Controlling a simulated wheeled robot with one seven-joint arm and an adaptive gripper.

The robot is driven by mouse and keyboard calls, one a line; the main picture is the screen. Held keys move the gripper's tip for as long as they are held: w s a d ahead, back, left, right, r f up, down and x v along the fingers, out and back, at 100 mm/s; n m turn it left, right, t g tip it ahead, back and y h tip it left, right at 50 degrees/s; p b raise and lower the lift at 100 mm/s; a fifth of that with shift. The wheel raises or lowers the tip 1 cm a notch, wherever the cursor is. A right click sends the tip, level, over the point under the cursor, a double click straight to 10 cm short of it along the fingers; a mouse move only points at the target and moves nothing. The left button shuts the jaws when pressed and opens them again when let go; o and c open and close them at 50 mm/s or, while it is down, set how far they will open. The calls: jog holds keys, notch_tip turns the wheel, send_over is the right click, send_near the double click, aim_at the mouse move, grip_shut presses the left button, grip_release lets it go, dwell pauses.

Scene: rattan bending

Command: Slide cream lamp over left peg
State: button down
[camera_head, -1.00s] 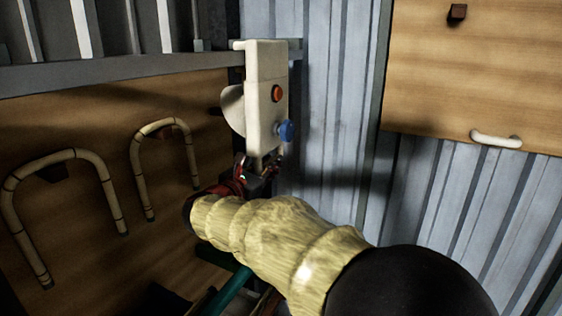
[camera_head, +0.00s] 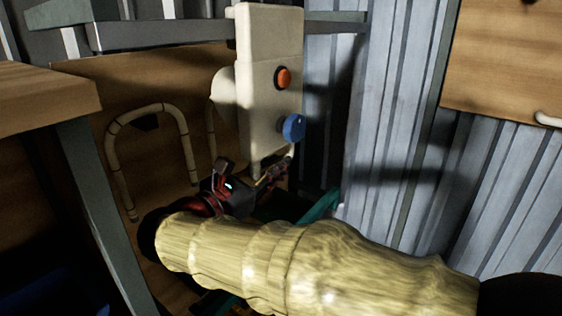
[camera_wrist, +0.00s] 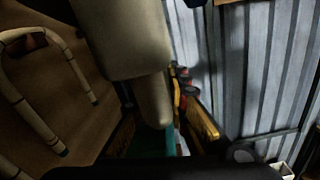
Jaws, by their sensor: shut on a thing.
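The cream lamp (camera_head: 262,50) is a tall pale box with an orange button and a blue knob, roughly upright. My gripper (camera_head: 254,178) is shut on its narrow lower end. In the wrist view the lamp (camera_wrist: 120,45) fills the upper left, with its narrow end pointing down. A dark peg (camera_head: 146,122) shows on the wooden board behind a bent rattan hoop (camera_head: 150,112). I cannot tell whether this is the left peg. The lamp looks apart from it. The lamp's back side is hidden.
A second rattan hoop (camera_head: 210,135) is partly behind the lamp. A grey rail (camera_head: 160,34) runs behind the lamp's top. A wooden table (camera_head: 45,98) with a grey leg stands at left. A corrugated metal wall (camera_head: 395,110) and a wooden board (camera_head: 505,60) are at right.

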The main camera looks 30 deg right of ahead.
jog(key=shift+s+a+f, duration=0.1)
jog(key=shift+a, duration=0.05)
jog(key=c, duration=1.7)
grip_release()
